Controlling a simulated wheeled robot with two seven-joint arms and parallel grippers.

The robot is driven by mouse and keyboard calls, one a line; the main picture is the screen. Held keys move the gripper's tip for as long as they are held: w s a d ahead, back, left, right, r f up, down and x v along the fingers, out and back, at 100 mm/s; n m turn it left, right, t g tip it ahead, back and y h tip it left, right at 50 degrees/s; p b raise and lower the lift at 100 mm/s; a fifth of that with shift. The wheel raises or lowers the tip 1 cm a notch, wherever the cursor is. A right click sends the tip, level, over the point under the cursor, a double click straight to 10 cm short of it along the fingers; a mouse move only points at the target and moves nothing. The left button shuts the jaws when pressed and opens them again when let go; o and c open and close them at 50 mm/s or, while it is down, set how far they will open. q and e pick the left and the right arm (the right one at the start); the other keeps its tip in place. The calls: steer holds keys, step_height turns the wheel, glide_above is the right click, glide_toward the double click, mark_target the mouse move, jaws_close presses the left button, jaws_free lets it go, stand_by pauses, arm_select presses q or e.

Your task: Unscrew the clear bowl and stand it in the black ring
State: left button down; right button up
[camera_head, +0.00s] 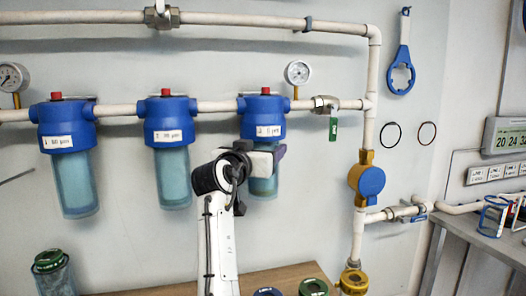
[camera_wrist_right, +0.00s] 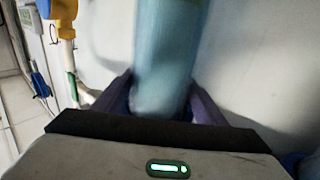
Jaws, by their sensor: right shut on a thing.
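Three blue filter heads hang from the pipe, each with a translucent blue bowl below: the left bowl (camera_head: 72,184), the middle bowl (camera_head: 173,178) and the right bowl (camera_head: 264,186). My right gripper (camera_head: 264,160) is at the right bowl, just under its blue head, and hides part of it. In the right wrist view the purple fingers (camera_wrist_right: 162,105) are shut on either side of the bowl (camera_wrist_right: 165,50), which stands upright between them. A thin black ring (camera_head: 391,134) shows on the wall at right; I cannot tell whether it is the task's ring. My left gripper is not in view.
A green-topped clear canister (camera_head: 53,264) stands lower left.

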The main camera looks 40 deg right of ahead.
steer(key=m+g, duration=0.1)
steer(key=g, duration=0.1)
steer(key=m+g+h+b, duration=0.1)
steer(key=m+g, duration=0.1)
steer(key=g, duration=0.1)
steer(key=shift+f+h, duration=0.15)
steer(key=shift+h, duration=0.15)
steer(key=o, duration=1.2)
steer(key=shift+o, duration=1.2)
steer(key=shift+b, duration=0.4)
steer(key=shift+t, duration=0.3)
